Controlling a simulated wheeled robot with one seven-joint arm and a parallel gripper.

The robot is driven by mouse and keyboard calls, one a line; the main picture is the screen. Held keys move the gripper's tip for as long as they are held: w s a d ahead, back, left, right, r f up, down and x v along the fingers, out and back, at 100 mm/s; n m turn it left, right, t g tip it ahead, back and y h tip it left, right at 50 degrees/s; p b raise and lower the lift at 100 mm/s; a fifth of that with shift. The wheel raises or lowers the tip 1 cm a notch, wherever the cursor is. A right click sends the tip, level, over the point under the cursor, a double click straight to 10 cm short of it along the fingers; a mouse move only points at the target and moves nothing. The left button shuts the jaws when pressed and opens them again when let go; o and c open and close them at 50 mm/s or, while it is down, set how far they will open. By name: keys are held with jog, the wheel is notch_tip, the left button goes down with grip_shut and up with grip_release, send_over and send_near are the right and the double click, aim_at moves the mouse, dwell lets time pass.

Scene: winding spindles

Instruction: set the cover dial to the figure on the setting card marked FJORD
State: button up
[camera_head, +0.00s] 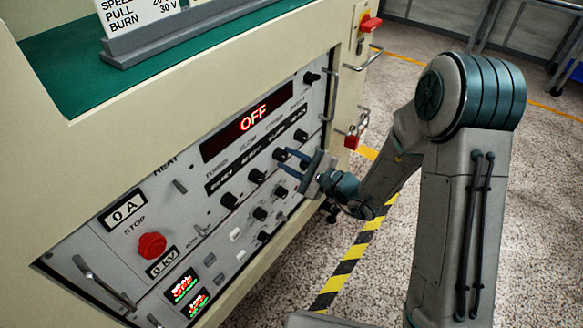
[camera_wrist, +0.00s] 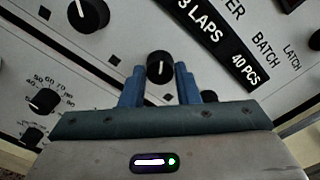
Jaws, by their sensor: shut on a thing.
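My gripper (camera_head: 286,162) is at the control panel (camera_head: 205,145). Its two blue fingers (camera_wrist: 160,88) are shut on a small black knob (camera_wrist: 160,66), one on each side. Black label strips beside the knob read "3 LAPS" and "40 PCS". Which knob is the cover dial I cannot tell, as no legible label says so. A white setting card (camera_head: 135,12) stands in a grey holder at the top left, with SPEED, PULL and BURN 30 V legible. Its top is cut off, so no FJORD heading shows.
Other black knobs (camera_head: 257,176) sit close around the gripper. A red OFF display (camera_head: 252,118) is above, and a red stop button (camera_head: 151,246) is at the lower left. A red padlock (camera_head: 351,139) hangs at the panel's right.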

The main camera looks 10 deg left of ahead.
jog(key=shift+f+n+b, duration=0.1)
jog(key=shift+n+b, duration=0.85)
jog(key=shift+n, duration=0.05)
jog(key=o, duration=1)
jog(key=shift+c, duration=0.2)
jog(key=p+v, duration=0.3)
jog(key=v, duration=1.1)
jog(key=shift+a, duration=0.15)
